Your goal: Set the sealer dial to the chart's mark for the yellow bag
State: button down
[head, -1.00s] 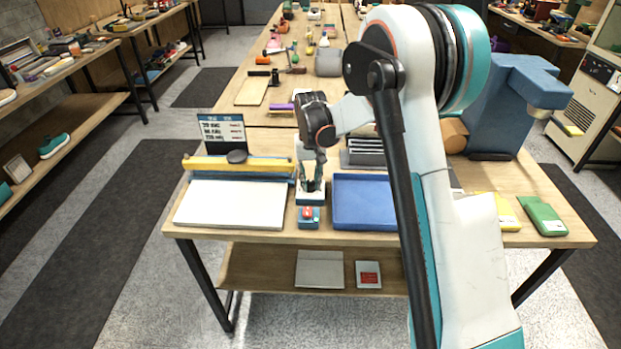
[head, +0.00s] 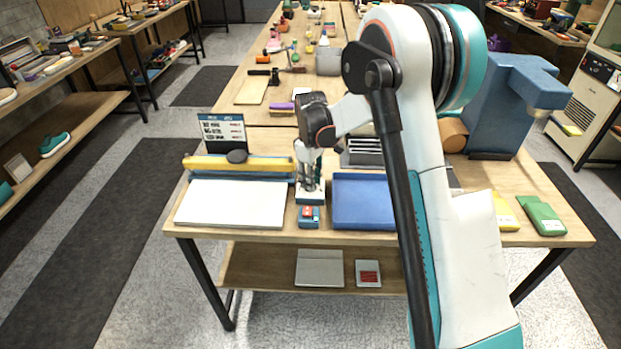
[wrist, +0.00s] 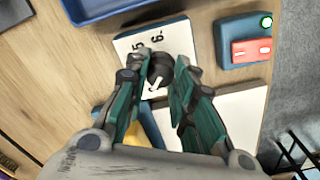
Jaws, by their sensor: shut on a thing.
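My gripper (head: 311,183) points down at the white dial panel (head: 311,199) beside the sealer. In the wrist view my gripper (wrist: 161,66) has its fingers closed around the dark round dial (wrist: 157,72), which bears a white pointer line. The panel's numerals 5 and 6 show past the fingers; its other marks are hidden. The sealer has a white plate (head: 231,203) and a yellow bar (head: 215,163). The chart (head: 222,131) stands behind it, its lines too small to read surely. The yellow bag (head: 506,212) lies at the right, partly behind my arm.
A small blue box with a red switch (head: 309,216) sits in front of the dial panel; a green light shows on it in the wrist view. A blue tray (head: 362,205) lies just right. A green bag (head: 542,215) and a large blue machine (head: 505,105) stand farther right.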

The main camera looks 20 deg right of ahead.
jog(key=shift+n, duration=1)
jog(key=c, duration=1.3)
grip_release()
jog(key=shift+r, duration=0.1)
notch_tip(320, 180, up, 12)
jog(key=shift+f, duration=0.1)
